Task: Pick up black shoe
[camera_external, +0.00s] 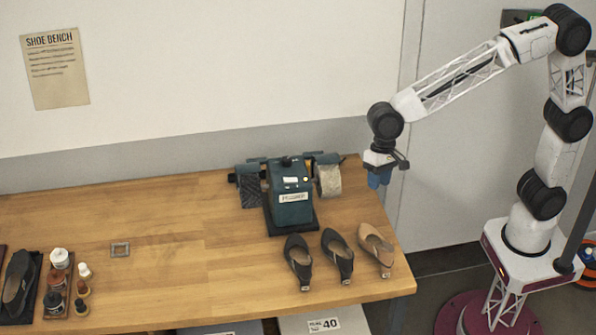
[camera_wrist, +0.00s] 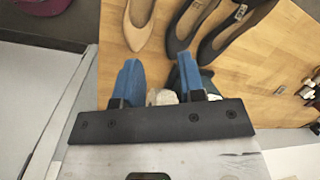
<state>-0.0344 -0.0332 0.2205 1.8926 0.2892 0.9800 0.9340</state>
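Two dark heeled shoes stand side by side near the front right of the wooden bench: a black one on the left (camera_external: 297,257) and a dark one in the middle (camera_external: 337,254). In the wrist view the middle one (camera_wrist: 184,22) and the left one (camera_wrist: 232,38) appear beyond the fingers, partly cut off. Another black shoe (camera_external: 17,284) lies on a dark tray at the far left. My gripper (camera_external: 379,180) hangs above the bench's right end, clear of the shoes. Its blue fingers (camera_wrist: 158,62) are apart with no shoe between them.
A beige shoe (camera_external: 375,247) stands right of the dark ones. A teal polishing machine (camera_external: 291,200) with a pale wheel (camera_external: 329,181) stands behind them. Several bottles (camera_external: 58,281) stand at the left. The bench's middle is clear.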

